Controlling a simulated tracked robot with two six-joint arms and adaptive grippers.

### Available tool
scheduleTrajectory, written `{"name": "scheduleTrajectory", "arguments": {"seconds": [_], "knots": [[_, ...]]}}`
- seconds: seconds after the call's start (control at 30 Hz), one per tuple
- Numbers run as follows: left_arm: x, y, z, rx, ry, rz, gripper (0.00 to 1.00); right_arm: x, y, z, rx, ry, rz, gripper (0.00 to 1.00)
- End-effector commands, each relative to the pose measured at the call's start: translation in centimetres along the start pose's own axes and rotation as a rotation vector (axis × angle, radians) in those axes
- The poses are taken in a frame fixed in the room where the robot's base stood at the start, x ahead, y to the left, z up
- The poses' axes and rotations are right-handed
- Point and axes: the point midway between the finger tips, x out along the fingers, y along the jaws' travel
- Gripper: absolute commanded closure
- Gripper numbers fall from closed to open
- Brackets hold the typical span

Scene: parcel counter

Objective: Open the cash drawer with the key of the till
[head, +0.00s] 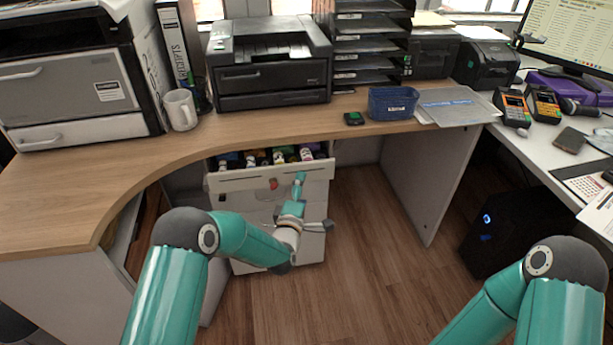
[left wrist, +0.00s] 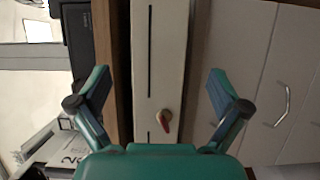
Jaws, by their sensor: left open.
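The cash drawer (head: 240,181) has a long cream front under the desk edge. Small colourful contents show behind its top edge in the head view, so it stands partly out. Its front also shows in the left wrist view (left wrist: 160,55), with thin dark slots. The key (head: 274,184), red and brass-coloured, sits in the front; it also shows in the left wrist view (left wrist: 164,120). My left gripper (head: 311,202) is open and empty in front of the drawer. In the left wrist view the key lies between its spread fingers (left wrist: 162,92), apart from both. My right gripper is out of view.
White drawers with handles (left wrist: 284,104) sit below the cash drawer. The wooden desk (head: 110,175) overhangs it. The floor (head: 370,230) right of the drawers is clear.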

Motion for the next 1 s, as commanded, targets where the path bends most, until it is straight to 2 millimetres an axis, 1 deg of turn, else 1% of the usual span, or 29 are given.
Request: {"name": "scheduleTrajectory", "arguments": {"seconds": [0.03, 0.2, 0.4, 0.57, 0.83, 0.97, 1.0], "knots": [[1.0, 0.0, 0.0, 0.000, 0.001, 0.003, 0.00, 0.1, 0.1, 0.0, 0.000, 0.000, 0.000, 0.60], [3.6, 0.0, 0.0, 0.000, 0.001, 0.002, 0.00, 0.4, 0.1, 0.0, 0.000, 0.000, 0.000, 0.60], [5.5, -0.1, 0.0, 0.000, 0.000, 0.001, 0.00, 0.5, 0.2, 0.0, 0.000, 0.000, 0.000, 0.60], [6.1, -0.1, 0.0, 0.000, 0.000, -0.001, 0.00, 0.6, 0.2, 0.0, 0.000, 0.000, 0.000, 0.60], [6.1, 0.0, 0.1, 0.000, -0.001, -0.001, 0.00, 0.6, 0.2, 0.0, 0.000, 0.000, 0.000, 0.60], [6.1, 0.0, 0.0, 0.000, -0.001, -0.001, 0.22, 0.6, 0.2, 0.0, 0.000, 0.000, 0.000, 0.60], [6.1, 0.0, 0.0, 0.000, -0.001, -0.001, 0.28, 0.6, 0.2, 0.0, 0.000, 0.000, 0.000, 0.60]]}}
